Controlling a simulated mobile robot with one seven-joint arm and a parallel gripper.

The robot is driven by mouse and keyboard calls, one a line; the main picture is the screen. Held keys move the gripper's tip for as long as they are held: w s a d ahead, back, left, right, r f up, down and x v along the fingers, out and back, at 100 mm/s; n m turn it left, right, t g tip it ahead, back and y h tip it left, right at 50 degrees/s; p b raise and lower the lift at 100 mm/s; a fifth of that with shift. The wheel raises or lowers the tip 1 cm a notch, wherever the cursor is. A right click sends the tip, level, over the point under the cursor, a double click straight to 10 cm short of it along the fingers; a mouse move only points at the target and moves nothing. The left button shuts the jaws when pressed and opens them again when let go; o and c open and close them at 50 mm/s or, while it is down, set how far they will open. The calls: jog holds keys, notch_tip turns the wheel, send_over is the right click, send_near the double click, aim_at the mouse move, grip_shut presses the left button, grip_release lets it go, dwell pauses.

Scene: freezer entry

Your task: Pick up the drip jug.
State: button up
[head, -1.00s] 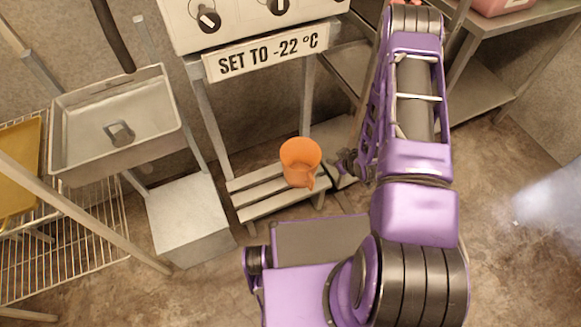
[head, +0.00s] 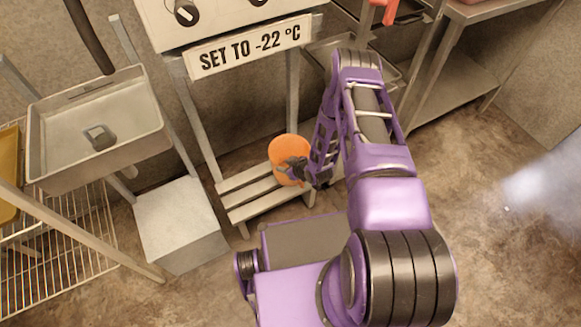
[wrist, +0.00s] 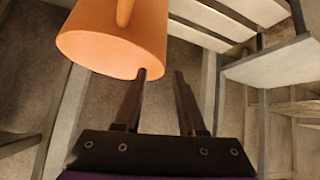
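The drip jug (head: 287,145) is an orange jug on a low slatted stand (head: 262,200) below the sign. In the head view my gripper (head: 293,170) is in front of the jug and hides part of it. In the wrist view the jug (wrist: 118,45) fills the upper left, with its handle (wrist: 124,12) at the top edge. My gripper (wrist: 160,74) is open with nothing between its fingers. The left fingertip is close to the jug's near edge; I cannot tell if it touches.
A sign reading "SET TO -22 °C" (head: 252,48) hangs above the stand. A steel sink (head: 95,125) and a metal box (head: 180,228) stand to the left, with a wire rack (head: 60,245) beyond. A steel table (head: 470,60) is at the right; the floor before it is clear.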

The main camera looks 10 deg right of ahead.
jog(key=b+x, duration=0.1)
jog(key=x, duration=0.3)
jog(key=shift+a+f, duration=0.2)
jog(key=shift+f, duration=0.15)
jog(key=shift+w+a+f, duration=0.1)
jog(key=shift+w+f, duration=0.1)
jog(key=shift+w, duration=0.05)
grip_shut()
jog(key=shift+s, duration=0.1)
dwell(0.8)
